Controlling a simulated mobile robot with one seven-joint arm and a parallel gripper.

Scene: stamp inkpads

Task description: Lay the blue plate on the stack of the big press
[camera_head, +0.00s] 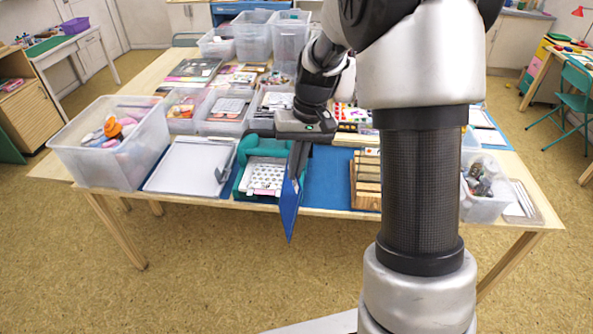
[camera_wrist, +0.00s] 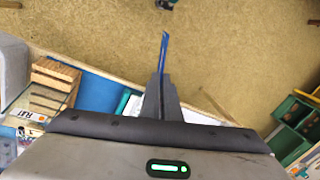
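The blue plate (camera_head: 290,208) hangs on edge from my gripper (camera_head: 296,172), tilted steeply, at the front edge of the table. In the wrist view the plate (camera_wrist: 164,50) shows edge-on as a thin blue strip between the fingertips (camera_wrist: 164,78), which are shut on it. A teal press (camera_head: 241,183), which looks like the big press, stands just left of the plate. A stack with a pale, dotted top layer (camera_head: 265,176) lies on it. My gripper and the plate hide the press's right side.
A blue mat (camera_head: 328,183) lies right of the plate, with a slatted wooden rack (camera_head: 366,188) beside it, also in the wrist view (camera_wrist: 52,78). A grey-white tray (camera_head: 185,168) and a clear bin (camera_head: 95,155) stand left. My arm hides part of the right side.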

